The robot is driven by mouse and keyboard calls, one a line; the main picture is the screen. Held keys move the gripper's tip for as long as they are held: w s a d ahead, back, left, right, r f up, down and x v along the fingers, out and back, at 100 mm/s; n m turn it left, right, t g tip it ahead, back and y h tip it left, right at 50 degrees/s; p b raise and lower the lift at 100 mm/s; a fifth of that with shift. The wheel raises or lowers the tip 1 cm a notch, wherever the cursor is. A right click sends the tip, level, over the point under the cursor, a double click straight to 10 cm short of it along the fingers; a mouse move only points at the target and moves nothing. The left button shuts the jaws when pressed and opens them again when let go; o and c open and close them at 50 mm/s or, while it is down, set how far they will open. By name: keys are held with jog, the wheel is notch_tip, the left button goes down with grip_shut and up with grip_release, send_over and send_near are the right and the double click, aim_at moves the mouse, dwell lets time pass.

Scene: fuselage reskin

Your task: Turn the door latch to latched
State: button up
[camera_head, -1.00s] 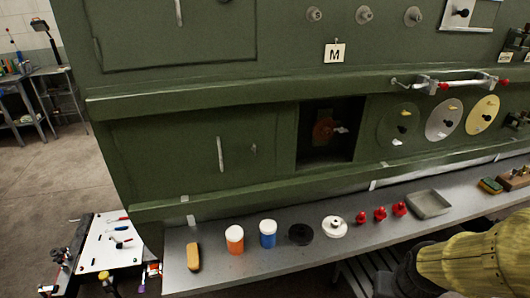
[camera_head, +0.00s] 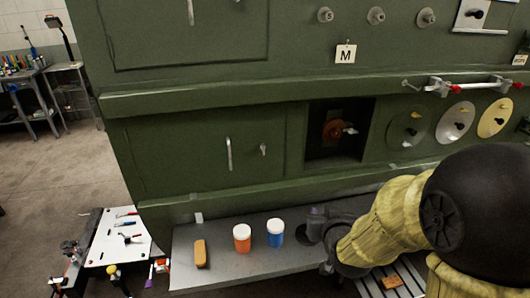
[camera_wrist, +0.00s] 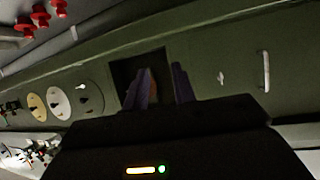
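The door latch (camera_head: 263,149) is a small pale grey lever on the lower green door panel (camera_head: 180,160), just right of the long vertical handle (camera_head: 229,154). The lever looks roughly upright, but it is too small to tell its exact angle. In the wrist view the latch (camera_wrist: 221,78) lies right of my fingers, with the handle (camera_wrist: 264,70) beyond it. My gripper (camera_wrist: 163,86) has its two purple fingers apart and nothing visible between them. It is not touching the latch. In the head view my arm is at the lower right, and the fingers are hard to make out there.
Right of the door is an open recess (camera_head: 348,150) with a red part inside. The bench ledge juts out under the panel.

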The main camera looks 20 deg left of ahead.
jog(key=a+r+n+t+y, duration=0.1)
jog(key=a+r+y, duration=0.1)
jog(key=a, duration=0.3)
jog(key=s+a+r+n+t+y, duration=0.1)
jog(key=a+r+t+y, duration=0.1)
jog(key=a, duration=0.4)
jog(key=shift+s+r+y, duration=0.15)
jog(key=shift+r+y, duration=0.35)
jog(key=shift+r, duration=0.35)
jog(key=shift+a, duration=0.1)
jog(key=p+x, duration=0.8)
jog(key=x, duration=0.9)
jog(key=shift+w, duration=0.3)
jog(key=shift+r, duration=0.1)
grip_shut()
